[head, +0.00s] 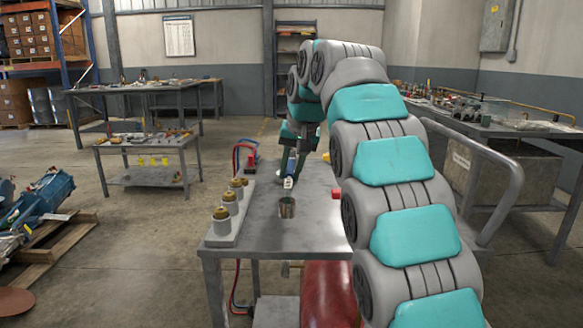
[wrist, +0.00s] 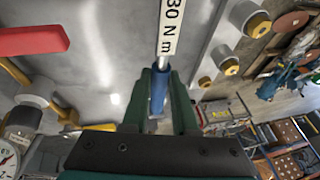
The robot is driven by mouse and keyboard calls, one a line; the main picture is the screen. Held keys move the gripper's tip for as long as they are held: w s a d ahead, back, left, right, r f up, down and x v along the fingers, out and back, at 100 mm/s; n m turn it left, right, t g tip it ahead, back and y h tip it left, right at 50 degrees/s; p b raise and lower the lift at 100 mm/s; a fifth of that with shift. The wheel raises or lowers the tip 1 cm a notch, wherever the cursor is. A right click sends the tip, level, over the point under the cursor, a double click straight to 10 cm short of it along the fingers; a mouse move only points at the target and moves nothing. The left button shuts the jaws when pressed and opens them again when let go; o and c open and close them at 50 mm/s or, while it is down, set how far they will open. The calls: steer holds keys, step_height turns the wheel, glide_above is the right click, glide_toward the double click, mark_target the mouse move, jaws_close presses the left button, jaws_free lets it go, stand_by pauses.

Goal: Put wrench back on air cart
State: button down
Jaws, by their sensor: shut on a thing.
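My gripper (head: 290,168) is over the cart top in the head view and is shut on a wrench. In the wrist view its two green fingers (wrist: 162,80) close around the wrench's blue handle (wrist: 157,95). A white label reading "30 N m" (wrist: 170,28) is on the wrench's metal shaft; it also shows in the head view (head: 288,183). The air cart (head: 267,233) has a grey metal top. An open metal cup-like holder (head: 287,208) is on the top, just below the label in the picture. I cannot tell whether the wrench's lower end is inside it.
A pale rail (head: 232,220) with several brass-capped fittings stands along the cart's left side. Red and blue hoses (head: 240,155) are at the back left. A red tank (head: 328,293) sits below. A workbench (head: 500,130) is at the right.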

steer(key=shift+d+f+b, duration=0.1)
steer(key=shift+f+b, duration=1.15)
steer(key=shift+f, duration=2.15)
steer(key=c, duration=0.6)
jaws_free()
